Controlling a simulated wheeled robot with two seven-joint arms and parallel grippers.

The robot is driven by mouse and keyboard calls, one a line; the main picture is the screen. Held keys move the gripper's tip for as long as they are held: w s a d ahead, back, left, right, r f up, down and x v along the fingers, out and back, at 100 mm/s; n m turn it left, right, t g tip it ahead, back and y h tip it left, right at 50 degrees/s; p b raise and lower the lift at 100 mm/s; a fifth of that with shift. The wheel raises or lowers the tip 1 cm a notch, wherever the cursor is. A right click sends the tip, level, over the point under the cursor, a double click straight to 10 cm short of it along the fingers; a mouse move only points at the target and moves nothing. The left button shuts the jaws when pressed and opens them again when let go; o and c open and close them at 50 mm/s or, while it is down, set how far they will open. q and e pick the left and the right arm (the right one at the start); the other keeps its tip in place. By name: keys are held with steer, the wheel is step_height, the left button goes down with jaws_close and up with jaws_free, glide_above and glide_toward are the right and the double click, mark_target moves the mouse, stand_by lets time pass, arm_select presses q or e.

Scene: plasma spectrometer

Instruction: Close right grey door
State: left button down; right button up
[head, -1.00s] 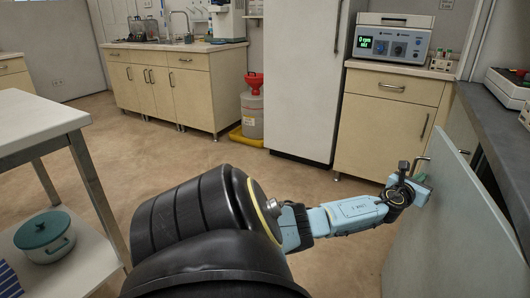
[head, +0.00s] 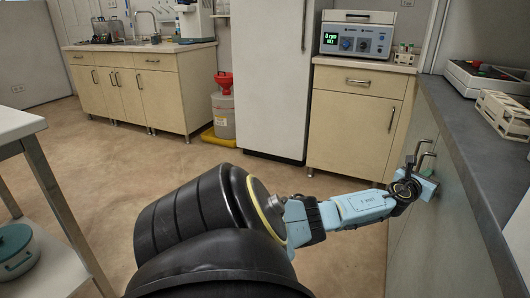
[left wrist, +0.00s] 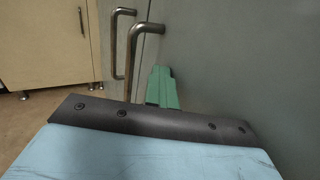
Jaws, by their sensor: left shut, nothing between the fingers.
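The right grey door (head: 440,245) is the front panel below the dark counter on the right. It now lies about in line with the cabinet front, and I cannot tell whether a small gap remains. Two bar handles stand close together, the far one (left wrist: 118,45) and the near one (left wrist: 140,50). My left gripper (left wrist: 163,88) is shut and empty, its green fingers against or very close to the door, just right of the near handle. In the head view the left gripper (head: 428,182) is partly hidden by its wrist. My right gripper is out of view.
The dark counter (head: 462,150) above the door carries a white rack (head: 503,115) and a grey device (head: 490,78). A wooden cabinet (head: 355,125) stands beyond. A white table (head: 20,125) is at the left. The floor between is clear.

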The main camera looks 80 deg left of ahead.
arm_select(q)
steer(key=shift+w+d+r, duration=0.3)
steer(key=shift+d, duration=0.2)
steer(key=s+a, duration=0.8)
steer(key=s, duration=0.4)
steer(key=shift+a+f, duration=0.25)
steer(key=shift+a, duration=0.15)
